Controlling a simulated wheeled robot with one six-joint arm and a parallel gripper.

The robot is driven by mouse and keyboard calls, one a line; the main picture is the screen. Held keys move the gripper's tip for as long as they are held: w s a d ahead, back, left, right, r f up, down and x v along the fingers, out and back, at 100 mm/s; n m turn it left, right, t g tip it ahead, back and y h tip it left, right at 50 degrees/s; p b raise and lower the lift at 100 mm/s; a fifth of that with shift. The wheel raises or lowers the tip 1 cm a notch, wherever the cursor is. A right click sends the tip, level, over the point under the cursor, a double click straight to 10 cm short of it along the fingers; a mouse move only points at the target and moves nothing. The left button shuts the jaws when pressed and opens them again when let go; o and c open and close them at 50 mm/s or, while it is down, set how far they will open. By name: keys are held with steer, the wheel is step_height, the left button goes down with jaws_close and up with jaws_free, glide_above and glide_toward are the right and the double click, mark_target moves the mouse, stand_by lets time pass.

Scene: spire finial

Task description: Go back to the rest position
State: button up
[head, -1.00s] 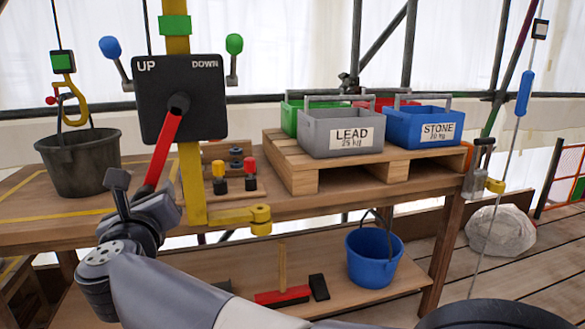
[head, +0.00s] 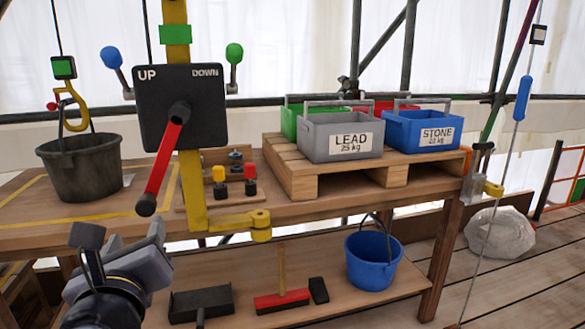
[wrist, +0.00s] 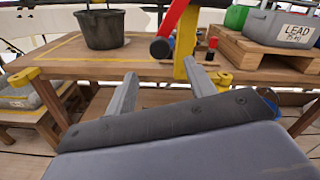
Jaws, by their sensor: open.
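My gripper (head: 120,243) is at the lower left in the head view, in front of the workbench's front edge and below the lever. In the wrist view my gripper (wrist: 160,84) shows two grey fingers spread apart with nothing between them. The red lever (head: 166,160) with a black knob hangs down and to the left from the black UP/DOWN box (head: 181,100) on a yellow post. A gap shows between my gripper and the knob.
A black bucket (head: 82,168) hangs by a yellow hook at the left of the workbench. LEAD (head: 343,137) and STONE (head: 424,130) crates sit on a pallet (head: 315,181). A blue bucket (head: 372,262) and tools stand on the lower shelf.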

mark_target(150, 212)
steer(key=x, duration=0.7)
steer(key=b+x, duration=0.1)
steer(key=x, duration=0.3)
steer(key=shift+w+d+f, duration=0.1)
steer(key=shift+d+f, duration=0.15)
steer(key=shift+d, duration=0.05)
steer(key=w+d+n+p, duration=0.3)
steer(key=d+n+p, duration=0.2)
steer(key=d+n, duration=0.55)
steer(key=w+d+r+n+p, duration=0.3)
steer(key=d+r+n+p, duration=0.8)
steer(key=r+p, duration=0.4)
steer(key=shift+n+p, duration=0.55)
steer(key=shift+n, duration=0.2)
steer(key=shift+d+f, duration=0.15)
steer(key=shift+f, duration=0.05)
